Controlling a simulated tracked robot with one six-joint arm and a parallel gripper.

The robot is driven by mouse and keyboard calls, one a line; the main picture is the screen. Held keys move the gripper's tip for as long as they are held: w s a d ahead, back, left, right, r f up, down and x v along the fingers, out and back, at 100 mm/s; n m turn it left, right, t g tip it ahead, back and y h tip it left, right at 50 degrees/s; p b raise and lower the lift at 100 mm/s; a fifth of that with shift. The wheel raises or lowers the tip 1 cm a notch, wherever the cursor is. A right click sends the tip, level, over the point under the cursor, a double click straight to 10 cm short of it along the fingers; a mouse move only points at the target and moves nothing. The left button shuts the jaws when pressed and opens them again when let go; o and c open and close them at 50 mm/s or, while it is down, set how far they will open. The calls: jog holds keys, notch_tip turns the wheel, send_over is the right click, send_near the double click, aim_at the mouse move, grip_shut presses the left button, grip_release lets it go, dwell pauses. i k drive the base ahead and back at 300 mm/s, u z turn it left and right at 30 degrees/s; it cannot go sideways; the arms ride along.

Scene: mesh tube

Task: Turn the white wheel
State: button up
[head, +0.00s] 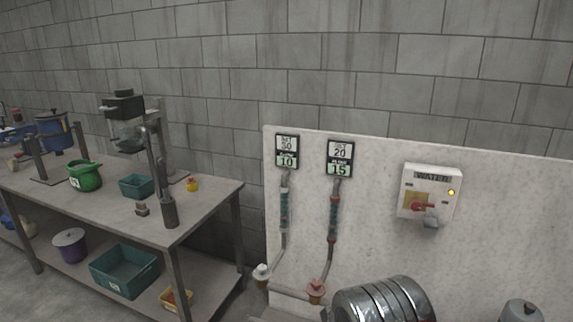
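The white wheel (262,271) is a small pale knob low on the left pipe, near the left edge of the marble-like panel (380,235). A red-orange wheel (316,288) sits at the foot of the right pipe, to its right. The left pipe has a blue-grey tube section (284,212) and a sign (287,150) above reading 30 and 10. The right pipe has a red-ended tube section (334,215) and a sign (340,158) reading 20 and 15. I do not see my gripper in the head view.
A white WATER box (430,190) with a red handle and yellow light is on the panel's right. A shiny ribbed metal drum (385,302) is at bottom centre. A two-level table (215,200) with pots and bins stands left. The grey block wall is behind.

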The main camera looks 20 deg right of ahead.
aim_at(263, 273)
jog(key=k, duration=0.65)
jog(key=z, duration=0.15)
jog(key=i, duration=1.1)
jog(key=u, duration=0.75)
jog(key=i, duration=0.4)
jog(key=u, duration=0.2)
